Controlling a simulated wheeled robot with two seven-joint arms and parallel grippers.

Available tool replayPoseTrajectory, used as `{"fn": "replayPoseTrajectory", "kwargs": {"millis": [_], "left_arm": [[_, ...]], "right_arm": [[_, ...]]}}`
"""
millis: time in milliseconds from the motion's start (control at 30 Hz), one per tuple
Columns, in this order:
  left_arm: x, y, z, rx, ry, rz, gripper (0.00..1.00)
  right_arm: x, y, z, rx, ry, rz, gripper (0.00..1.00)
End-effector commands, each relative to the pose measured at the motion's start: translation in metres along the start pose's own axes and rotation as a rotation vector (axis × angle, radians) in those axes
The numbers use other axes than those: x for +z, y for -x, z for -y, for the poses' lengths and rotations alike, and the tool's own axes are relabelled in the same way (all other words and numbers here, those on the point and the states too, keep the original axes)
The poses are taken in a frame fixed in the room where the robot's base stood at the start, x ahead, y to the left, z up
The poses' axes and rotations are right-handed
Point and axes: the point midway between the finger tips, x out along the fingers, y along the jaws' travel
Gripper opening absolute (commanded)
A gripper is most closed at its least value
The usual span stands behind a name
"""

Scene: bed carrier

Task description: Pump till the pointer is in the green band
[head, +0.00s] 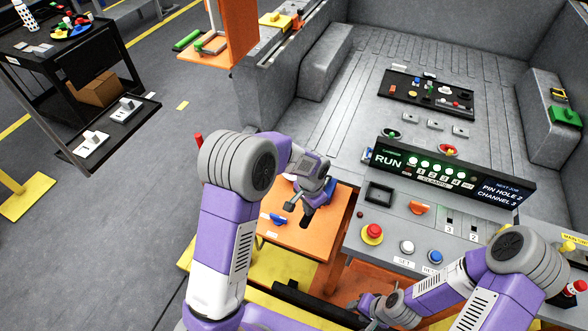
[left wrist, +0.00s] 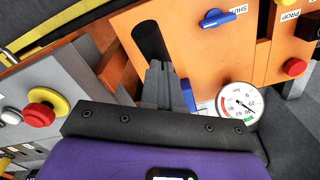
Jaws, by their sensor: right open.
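The round white gauge (left wrist: 240,103) shows in the left wrist view, right of my gripper. It has a green arc and a red arc; its dark pointer is too small to read surely. A black bar-like handle (left wrist: 150,38) stands out over the orange panel (left wrist: 195,45), just beyond my left fingertips. My left gripper (head: 299,207) is over the orange panel in the head view; its fingers (left wrist: 160,68) look close together by the handle. I cannot tell whether they grip it. My right gripper (head: 371,308) is open, low at the front of the console, partly hidden by its arm.
A blue lever (head: 273,219) sits on the orange panel. Right of it, the grey console (head: 385,245) carries a red button (head: 372,233), white and blue buttons and a RUN display (head: 450,175). Behind is a grey bed with a black tray (head: 405,98). A black cart (head: 75,60) stands left.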

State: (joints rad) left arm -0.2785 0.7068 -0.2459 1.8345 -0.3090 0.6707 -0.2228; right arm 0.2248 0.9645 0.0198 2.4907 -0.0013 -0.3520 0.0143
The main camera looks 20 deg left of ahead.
Motion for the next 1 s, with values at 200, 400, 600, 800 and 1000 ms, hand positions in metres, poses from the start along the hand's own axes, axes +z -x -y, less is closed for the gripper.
{"fn": "replayPoseTrajectory", "kwargs": {"millis": [200,400,600,800,1000], "left_arm": [[0.003,-0.019,-0.001,0.0,0.001,0.0,0.0],[0.005,-0.033,-0.002,-0.001,0.002,0.0,0.0],[0.005,-0.035,-0.003,-0.001,0.002,-0.002,0.0],[0.003,-0.018,-0.001,-0.001,0.002,-0.002,0.0],[-0.001,0.006,0.001,-0.001,0.001,0.0,0.0]], "right_arm": [[-0.001,-0.013,-0.005,0.0,0.0,0.0,0.43],[-0.001,-0.023,-0.009,0.0,0.0,0.0,0.43],[-0.001,-0.025,-0.009,0.0,0.0,0.0,0.43],[-0.001,-0.013,-0.005,0.0,0.0,0.0,0.43],[0.0,0.005,0.002,0.0,0.0,0.0,0.43]]}}
